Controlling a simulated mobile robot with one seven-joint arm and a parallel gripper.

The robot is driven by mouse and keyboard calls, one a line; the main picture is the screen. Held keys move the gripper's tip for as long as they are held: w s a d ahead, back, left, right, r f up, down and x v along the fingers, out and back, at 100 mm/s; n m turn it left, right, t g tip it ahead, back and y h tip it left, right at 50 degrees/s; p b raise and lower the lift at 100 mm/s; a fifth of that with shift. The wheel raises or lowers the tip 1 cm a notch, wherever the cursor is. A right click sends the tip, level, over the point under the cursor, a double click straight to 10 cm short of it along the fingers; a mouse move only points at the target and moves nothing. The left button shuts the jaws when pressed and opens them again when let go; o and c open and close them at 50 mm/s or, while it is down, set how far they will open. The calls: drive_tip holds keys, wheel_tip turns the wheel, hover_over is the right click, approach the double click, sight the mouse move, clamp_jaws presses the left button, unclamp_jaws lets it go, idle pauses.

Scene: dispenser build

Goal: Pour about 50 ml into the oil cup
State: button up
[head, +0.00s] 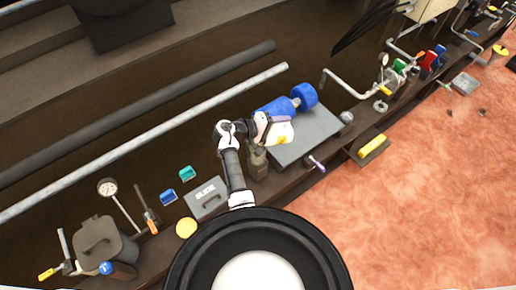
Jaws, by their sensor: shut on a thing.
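My gripper (282,135) is at the end of my white and grey arm, above the left part of a grey plate (305,142). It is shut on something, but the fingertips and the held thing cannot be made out. A dark grey-brown jar-like vessel (257,166) stands upright just below and left of my gripper. I cannot tell whether it touches the gripper. A small grey round fitting (346,117) sits at the plate's right corner. I cannot tell which of these, if any, is the oil cup. No liquid stream is visible.
A blue motor-like cylinder (304,95) is close behind my gripper. A purple-handled part (317,164) sticks out at the plate's front edge. Pipes and valves (390,78) are right.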

drive_tip(key=shift+s+a+f+h+b, duration=0.2)
drive_tip(key=shift+a+h+b, duration=0.3)
drive_tip(key=shift+b, duration=0.5)
idle(0.8)
drive_tip(key=r+p, duration=0.1)
drive_tip(key=d+p, duration=0.1)
drive_tip(key=p, duration=0.1)
drive_tip(key=shift+w+r+y, duration=0.2)
drive_tip(key=shift+r+y, duration=0.15)
drive_tip(key=shift+y, duration=0.05)
drive_tip(key=shift+w+d+f+g+y+p, duration=0.2)
drive_tip(key=shift+d+f+y+p, duration=0.15)
drive_tip(key=shift+f+y+p, duration=0.15)
drive_tip(key=shift+w+d+f+g+y+p, duration=0.1)
drive_tip(key=shift+d+f+g+y+p, duration=0.1)
drive_tip(key=shift+d+f+y+p, duration=0.3)
drive_tip(key=shift+a+f+b, duration=0.25)
drive_tip(key=shift+f+b, duration=0.1)
drive_tip(key=shift+f, duration=0.2)
drive_tip(key=shift+r, duration=0.1)
drive_tip(key=y+p, duration=0.1)
drive_tip(key=d+g+y+p, duration=0.1)
drive_tip(key=p, duration=0.1)
drive_tip(key=shift+w+d+f+y, duration=0.1)
drive_tip(key=shift+w+f+y, duration=0.1)
drive_tip(key=shift+f+y, duration=0.2)
drive_tip(key=shift+f+p, duration=0.2)
drive_tip(key=shift+p, duration=0.2)
drive_tip(key=shift+d, duration=0.1)
